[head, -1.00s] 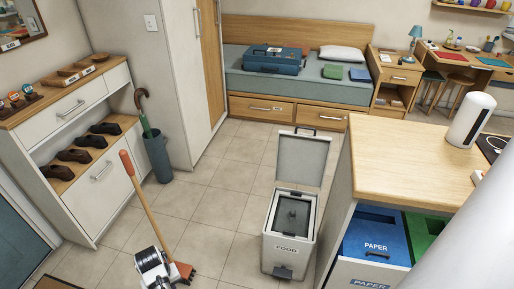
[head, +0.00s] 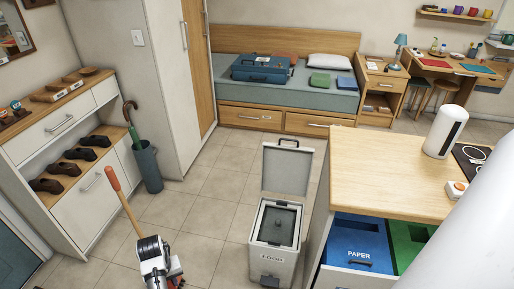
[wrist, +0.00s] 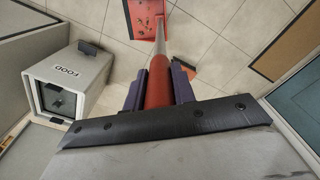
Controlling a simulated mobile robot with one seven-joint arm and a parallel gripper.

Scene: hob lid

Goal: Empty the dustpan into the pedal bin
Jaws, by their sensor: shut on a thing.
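My gripper (wrist: 158,88) is shut on the red grip of the dustpan handle (wrist: 159,82). A grey shaft runs from the grip to the red dustpan (wrist: 146,18) at the top of the wrist view, with dark bits in it. In the head view my gripper (head: 160,278) is low and left of the pedal bin, and hides most of the dustpan. The pedal bin (head: 272,262), marked FOOD, stands on the floor with its lid (head: 288,168) raised. A dark grey inner part with a small handle shows in its mouth. The bin is at the left in the wrist view (wrist: 88,84).
A long-handled broom (head: 126,207) stands upright close left of my gripper. The counter (head: 400,170), with a blue PAPER bin (head: 357,240) and green bin (head: 405,243) under it, is right of the pedal bin. A shoe cabinet (head: 87,212) and umbrella stand (head: 147,168) stand left. Floor behind is clear.

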